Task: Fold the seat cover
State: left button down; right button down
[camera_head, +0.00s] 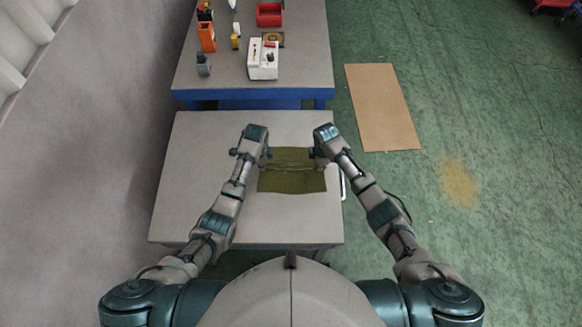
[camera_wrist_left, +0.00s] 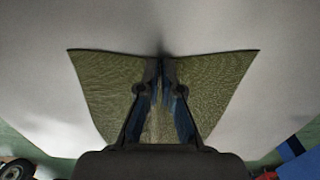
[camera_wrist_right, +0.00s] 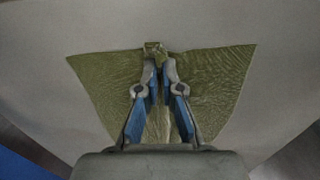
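The olive-green seat cover (camera_head: 292,182) lies on the near grey table, with a ridge or crease running across it between my grippers. My left gripper (camera_head: 266,155) is at the cover's left edge. In the left wrist view its fingers (camera_wrist_left: 161,68) are close together, and the cover (camera_wrist_left: 100,85) draws in to them from both sides. My right gripper (camera_head: 320,157) is at the right edge. In the right wrist view its fingers (camera_wrist_right: 160,68) are close together, with a bunched bit of the cover (camera_wrist_right: 215,75) standing up at their tips. The fingers hide the pinched cloth partly.
The near table (camera_head: 200,160) is bare around the cover. A second table (camera_head: 215,82) behind it holds an orange container (camera_head: 206,37), a white box (camera_head: 263,62) and a red bin (camera_head: 269,14). A brown mat (camera_head: 382,108) lies on the green floor at right.

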jog(key=shift+s+d+f, duration=0.1)
jog(key=shift+s+f, duration=0.05)
jog(key=shift+s, duration=0.05)
